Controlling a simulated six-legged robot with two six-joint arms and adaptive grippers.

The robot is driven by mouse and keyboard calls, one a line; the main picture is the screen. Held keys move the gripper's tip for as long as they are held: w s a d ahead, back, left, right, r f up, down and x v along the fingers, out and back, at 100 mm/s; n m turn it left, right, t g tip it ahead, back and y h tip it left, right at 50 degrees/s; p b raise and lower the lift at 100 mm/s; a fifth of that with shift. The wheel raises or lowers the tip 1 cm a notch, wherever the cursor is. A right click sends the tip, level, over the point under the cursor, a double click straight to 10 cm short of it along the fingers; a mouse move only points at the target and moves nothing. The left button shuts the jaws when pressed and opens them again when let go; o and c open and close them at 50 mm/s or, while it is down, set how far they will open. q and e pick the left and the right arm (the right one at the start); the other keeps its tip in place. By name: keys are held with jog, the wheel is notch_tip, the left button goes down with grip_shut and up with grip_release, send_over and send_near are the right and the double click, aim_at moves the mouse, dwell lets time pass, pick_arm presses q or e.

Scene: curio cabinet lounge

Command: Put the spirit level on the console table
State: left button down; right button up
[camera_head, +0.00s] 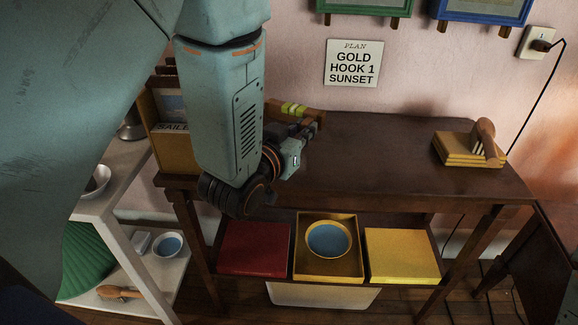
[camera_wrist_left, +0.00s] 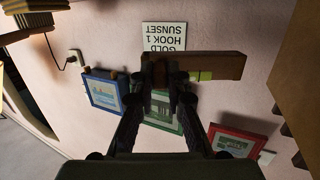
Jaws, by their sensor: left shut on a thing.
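The spirit level (camera_head: 284,107) is a brown wooden bar with a yellow-green vial. My left gripper (camera_head: 303,130) is shut on it over the left part of the console table (camera_head: 390,155), which has a dark brown top. In the left wrist view the level (camera_wrist_left: 222,66) lies crosswise between the fingertips (camera_wrist_left: 166,78), its vial end to the right. The gripper and forearm partly hide it in the head view. I cannot tell whether it touches the tabletop. My right gripper is not in view.
A yellow block stack with a brown wooden object (camera_head: 484,140) sits at the table's right end. A wooden box (camera_head: 172,140) stands at its left end. The middle top is clear. Below are a red box (camera_head: 254,249), a tray with a blue bowl (camera_head: 327,240) and a yellow box (camera_head: 402,255).

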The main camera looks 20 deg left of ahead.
pick_arm(q)
jog(key=b, duration=0.3)
send_over(300, 177)
notch_tip(300, 177, down, 6)
jog(key=shift+w+r, duration=0.15)
jog(key=shift+r, duration=0.05)
jog(key=shift+f, duration=0.5)
notch_tip(300, 177, down, 3)
jog(key=shift+b, duration=0.75)
jog(key=shift+f, duration=0.3)
jog(key=shift+r, duration=0.1)
